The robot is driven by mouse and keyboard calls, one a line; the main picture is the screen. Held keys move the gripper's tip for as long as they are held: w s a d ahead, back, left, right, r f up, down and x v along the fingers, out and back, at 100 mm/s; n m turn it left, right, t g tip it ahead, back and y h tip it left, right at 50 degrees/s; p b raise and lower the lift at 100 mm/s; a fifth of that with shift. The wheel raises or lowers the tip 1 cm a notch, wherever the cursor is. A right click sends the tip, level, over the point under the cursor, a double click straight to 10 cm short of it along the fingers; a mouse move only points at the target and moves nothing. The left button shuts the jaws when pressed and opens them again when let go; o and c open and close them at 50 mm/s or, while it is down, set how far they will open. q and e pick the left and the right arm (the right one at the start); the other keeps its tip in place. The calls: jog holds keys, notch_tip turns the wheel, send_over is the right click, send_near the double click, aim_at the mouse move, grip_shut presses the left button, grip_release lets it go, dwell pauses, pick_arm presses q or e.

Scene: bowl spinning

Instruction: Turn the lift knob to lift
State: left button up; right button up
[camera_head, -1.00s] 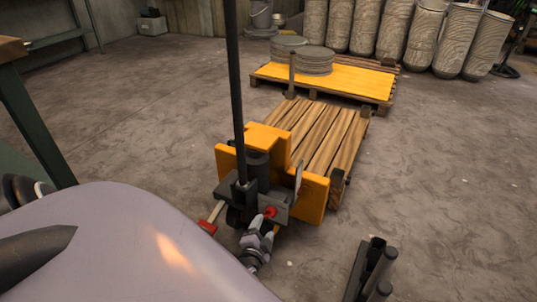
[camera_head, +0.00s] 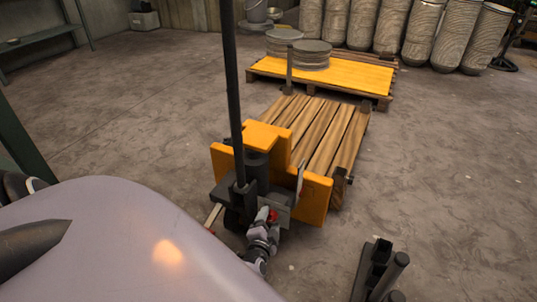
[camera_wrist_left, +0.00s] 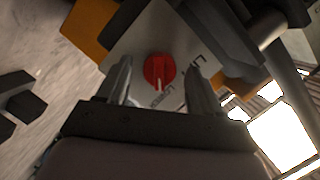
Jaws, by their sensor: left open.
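The red knob (camera_head: 272,215) is on a grey plate at the near side of the orange pallet jack (camera_head: 315,200). In the left wrist view the round knob (camera_wrist_left: 158,70) faces me, with a pale pointer mark and dark lettering beside it. My left gripper (camera_head: 267,219) is open at the knob, one finger on each side of it. In the wrist view its fingers (camera_wrist_left: 157,68) show gaps to the knob on both sides, and I cannot see contact. My right gripper is not recognisable in these views.
The jack's tall dark handle (camera_head: 232,90) rises beside the knob. A wooden pallet (camera_head: 325,140) sits behind the orange body; a yellow-topped pallet (camera_head: 350,75) with stacked grey discs stands farther back. A dark unidentified object (camera_head: 380,270) is at lower right.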

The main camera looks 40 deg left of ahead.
pick_arm(q)
jog(key=c, duration=1.1)
jog(key=shift+o, duration=0.2)
